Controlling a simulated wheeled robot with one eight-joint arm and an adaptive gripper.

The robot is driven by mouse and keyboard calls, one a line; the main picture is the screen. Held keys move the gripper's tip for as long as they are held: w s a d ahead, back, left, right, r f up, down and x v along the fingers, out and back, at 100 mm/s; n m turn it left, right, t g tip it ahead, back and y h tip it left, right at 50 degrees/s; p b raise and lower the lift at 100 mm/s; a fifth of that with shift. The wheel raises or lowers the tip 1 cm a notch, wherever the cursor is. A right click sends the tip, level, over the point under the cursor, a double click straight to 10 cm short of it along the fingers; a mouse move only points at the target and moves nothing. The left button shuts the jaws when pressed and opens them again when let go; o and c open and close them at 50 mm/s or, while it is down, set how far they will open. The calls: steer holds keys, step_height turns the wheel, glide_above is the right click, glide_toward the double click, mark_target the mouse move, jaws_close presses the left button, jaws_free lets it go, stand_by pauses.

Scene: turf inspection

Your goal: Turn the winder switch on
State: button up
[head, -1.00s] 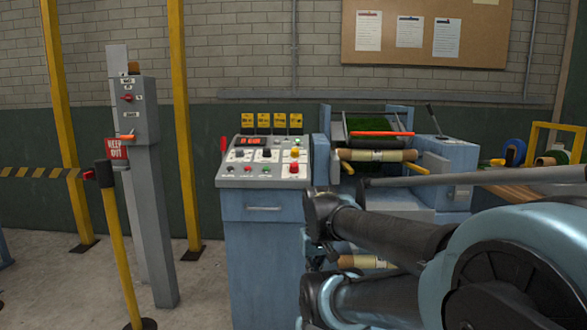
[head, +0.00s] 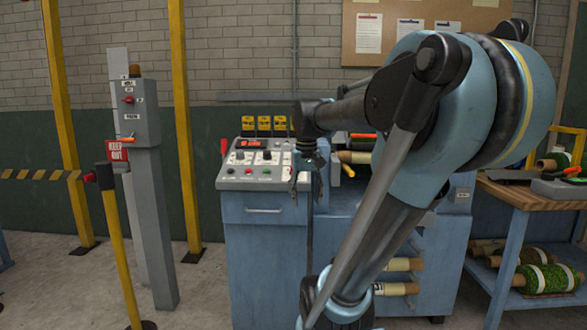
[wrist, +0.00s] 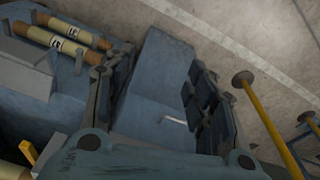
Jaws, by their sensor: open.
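The blue console (head: 262,245) stands in the middle of the head view with a sloped light grey control panel (head: 228,174). The panel bears a red display (head: 248,142), several small knobs, switches and coloured buttons. I cannot read which one is the winder switch. My gripper (head: 303,175) is open and empty, pointing down at the panel's right end, and my arm hides that end. I cannot tell whether it touches the panel. In the wrist view the open fingers (wrist: 155,100) frame the console's blue front and its drawer handle (wrist: 173,121); the panel controls do not show.
A grey post (head: 145,190) with a small red switch and a keep-out sign stands left, beside a yellow barrier post (head: 119,255). A winding machine with rolls (head: 398,264) is behind my arm. A blue bench (head: 525,200) with green rolls stands right.

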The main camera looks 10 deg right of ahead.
steer(key=w+r+g, duration=0.1)
steer(key=w+r, duration=0.9)
steer(key=w, duration=0.3)
steer(key=w+r, duration=1)
steer(key=w, duration=0.3)
steer(key=f, duration=1.1)
steer(key=d+f, duration=0.1)
steer(key=f, duration=0.5)
steer(key=shift+w, duration=0.2)
steer(key=shift+c, duration=0.2)
steer(key=shift+d, duration=0.1)
steer(key=c, duration=1)
